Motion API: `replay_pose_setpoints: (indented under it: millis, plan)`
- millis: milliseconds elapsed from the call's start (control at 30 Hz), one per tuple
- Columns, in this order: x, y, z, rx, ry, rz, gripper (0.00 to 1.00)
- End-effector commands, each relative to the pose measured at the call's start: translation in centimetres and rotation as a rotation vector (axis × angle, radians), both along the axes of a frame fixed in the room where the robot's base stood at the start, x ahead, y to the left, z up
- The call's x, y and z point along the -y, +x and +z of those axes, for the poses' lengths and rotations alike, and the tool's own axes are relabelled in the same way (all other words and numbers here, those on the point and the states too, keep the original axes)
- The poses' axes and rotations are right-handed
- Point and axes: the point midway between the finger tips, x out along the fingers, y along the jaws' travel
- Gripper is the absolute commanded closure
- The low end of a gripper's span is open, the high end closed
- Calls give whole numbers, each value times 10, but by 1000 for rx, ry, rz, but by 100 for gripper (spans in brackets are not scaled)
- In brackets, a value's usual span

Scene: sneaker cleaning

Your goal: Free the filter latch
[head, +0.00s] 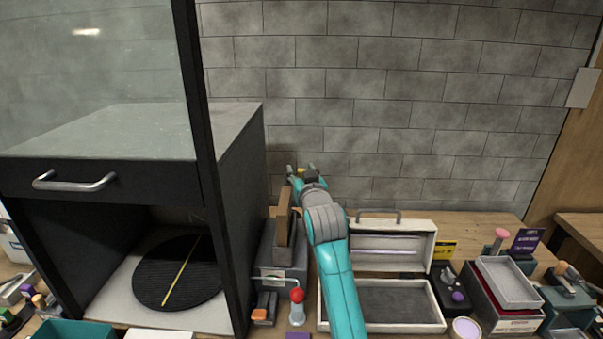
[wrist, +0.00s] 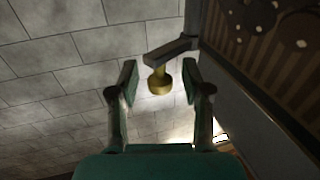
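A brass-yellow knob (wrist: 160,82) hangs from a short dark grey bar (wrist: 170,51) in the wrist view; it appears to be the filter latch. The bar meets the edge of a dark panel on the right. My gripper (wrist: 158,82) is open, with one finger on each side of the knob and a visible gap on both sides. I cannot tell the depth exactly. In the head view my gripper (head: 301,171) is up near the brick wall behind the black cabinet, with a small yellow spot, likely the knob, between its fingers.
The black cabinet (head: 230,180) with a glass pane stands left of my arm. A brown upright block (head: 284,228) on a grey base is close by. An open white case (head: 425,285), grey trays (head: 508,282) and small tools crowd the wooden table.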

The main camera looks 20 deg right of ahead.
Motion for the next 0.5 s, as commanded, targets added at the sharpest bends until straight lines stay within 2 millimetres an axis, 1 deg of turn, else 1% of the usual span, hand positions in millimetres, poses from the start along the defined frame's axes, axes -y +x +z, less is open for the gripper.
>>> replay_pose_setpoints:
  millis: [33, 67, 100, 167, 200, 500]
  plan:
    - [0, 0, 0, 0, 0, 0, 64]
    - [0, 0, 0, 0, 0, 0, 72]
    - [0, 0, 0, 0, 0, 0, 82]
    - [0, 0, 0, 0, 0, 0, 97]
    - [0, 0, 0, 0, 0, 0, 100]
    - [1, 0, 0, 0, 0, 15, 100]
